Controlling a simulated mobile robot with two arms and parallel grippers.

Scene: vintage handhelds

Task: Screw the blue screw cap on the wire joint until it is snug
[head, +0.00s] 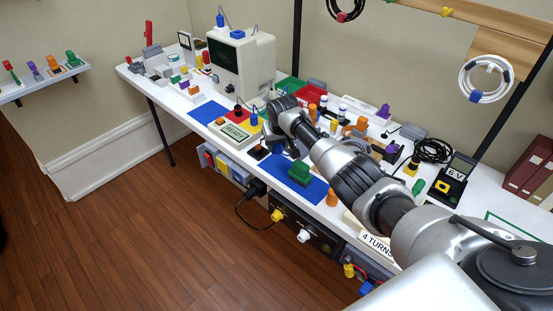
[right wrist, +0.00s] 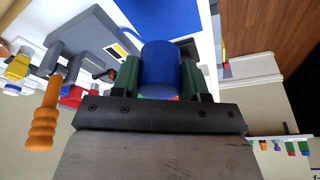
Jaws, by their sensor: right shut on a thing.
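In the right wrist view, a blue cylindrical cap (right wrist: 160,68) sits between the green-padded fingers of my right gripper (right wrist: 160,80), which is shut on it. In the head view my right gripper (head: 274,138) is low over the front part of the white workbench, between two blue mats. My left gripper is not in view.
A beige monitor (head: 240,65) stands behind to the left. A meter (head: 234,132) lies left of the gripper. An orange-handled tool (right wrist: 45,115) shows in the wrist view. Small parts crowd the bench.

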